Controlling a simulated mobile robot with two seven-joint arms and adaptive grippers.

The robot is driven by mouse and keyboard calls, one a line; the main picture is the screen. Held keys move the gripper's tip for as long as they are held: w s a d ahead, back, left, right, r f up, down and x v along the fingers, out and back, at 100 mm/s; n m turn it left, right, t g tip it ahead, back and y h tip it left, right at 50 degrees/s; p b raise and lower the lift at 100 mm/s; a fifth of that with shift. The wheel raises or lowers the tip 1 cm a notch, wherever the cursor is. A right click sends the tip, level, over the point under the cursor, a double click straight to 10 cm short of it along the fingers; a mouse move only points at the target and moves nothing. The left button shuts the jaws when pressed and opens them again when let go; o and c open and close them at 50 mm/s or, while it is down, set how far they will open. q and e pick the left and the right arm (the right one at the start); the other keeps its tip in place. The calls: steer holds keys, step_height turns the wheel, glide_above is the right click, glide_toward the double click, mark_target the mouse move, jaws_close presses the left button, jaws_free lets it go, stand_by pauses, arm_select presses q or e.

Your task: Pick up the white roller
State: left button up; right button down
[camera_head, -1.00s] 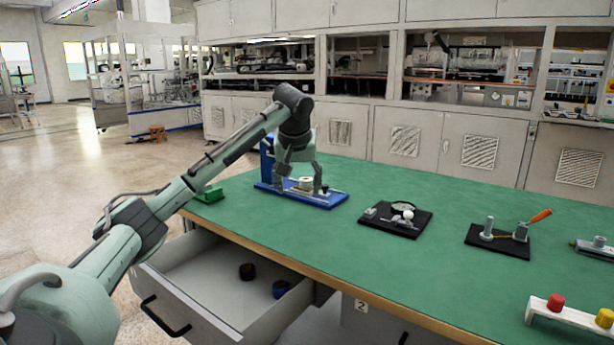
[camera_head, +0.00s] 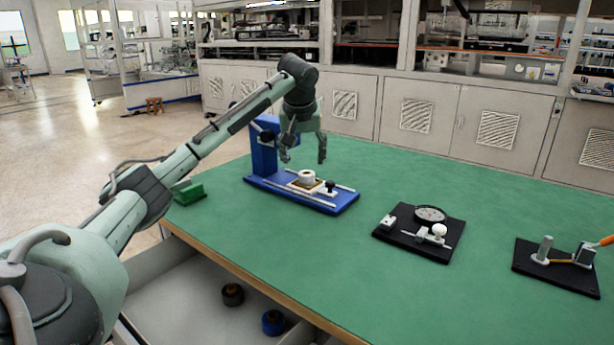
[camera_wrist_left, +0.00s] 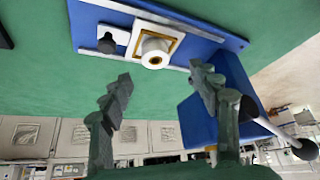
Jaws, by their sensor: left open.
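The white roller (camera_head: 307,177) is a short white ring-shaped piece. It sits on a small tan-framed plate in the middle of the blue fixture (camera_head: 262,155) on the green table. It also shows in the left wrist view (camera_wrist_left: 155,47), top centre, with its round opening facing the camera. My left gripper (camera_head: 304,160) is open and empty above the fixture, just over and behind the roller. In the left wrist view its two fingers (camera_wrist_left: 162,82) stand apart, with the roller beyond their tips and not touched. My right gripper is not in view.
The fixture's upright blue column stands close to one left finger. A small black knob (camera_head: 330,185) is beside the roller. A black plate with a dial (camera_head: 430,214) and another black fixture (camera_head: 560,268) lie to the right. An open drawer (camera_head: 190,285) is below the table's front edge.

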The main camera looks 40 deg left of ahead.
mark_target(307, 173)
arm_select(q)
steer(key=shift+w+a+f, duration=0.15)
steer(key=shift+f, duration=0.35)
steer(key=x, duration=0.4)
steer(key=shift+w+f, duration=0.2)
steer(key=shift+w, duration=0.15)
steer(key=shift+w+f, duration=0.2)
steer(key=shift+f, duration=0.1)
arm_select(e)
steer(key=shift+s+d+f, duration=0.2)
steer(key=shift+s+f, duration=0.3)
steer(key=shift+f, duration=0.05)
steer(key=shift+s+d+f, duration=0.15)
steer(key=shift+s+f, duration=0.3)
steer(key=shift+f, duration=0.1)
arm_select(q)
steer(key=c, duration=1.3)
